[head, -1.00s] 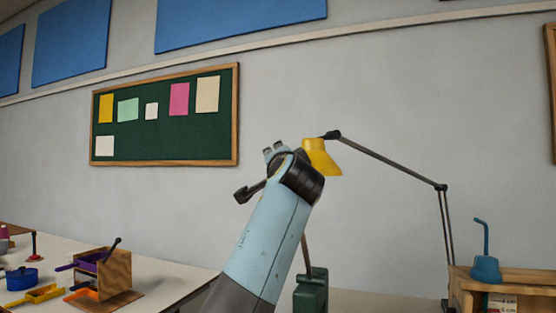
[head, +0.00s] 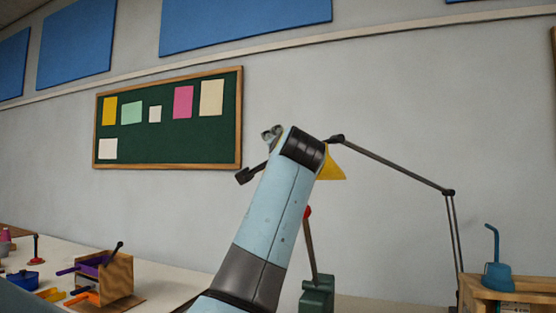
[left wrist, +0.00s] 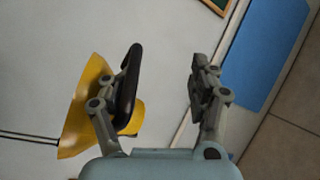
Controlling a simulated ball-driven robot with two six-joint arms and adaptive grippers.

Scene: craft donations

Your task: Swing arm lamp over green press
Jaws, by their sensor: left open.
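The arm lamp has a yellow shade (head: 331,165) on a thin dark jointed arm (head: 395,172) rising from the right. The green press (head: 317,294) stands on the table lower down, right of my arm, with a lever topped by a red knob. The shade is above the press, part hidden behind my left wrist. My left gripper (head: 259,157) is raised left of the shade, mostly hidden by my own arm. In the left wrist view my left gripper (left wrist: 166,62) is open with nothing between its fingers. The yellow shade (left wrist: 84,112) shows behind its left finger; contact cannot be told.
A wooden box (head: 117,276), a blue pot (head: 23,280) and several coloured tools stand on the table at left. A wooden shelf (head: 520,287) with a blue can (head: 497,272) stands at right. A green pinboard (head: 170,133) hangs on the wall.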

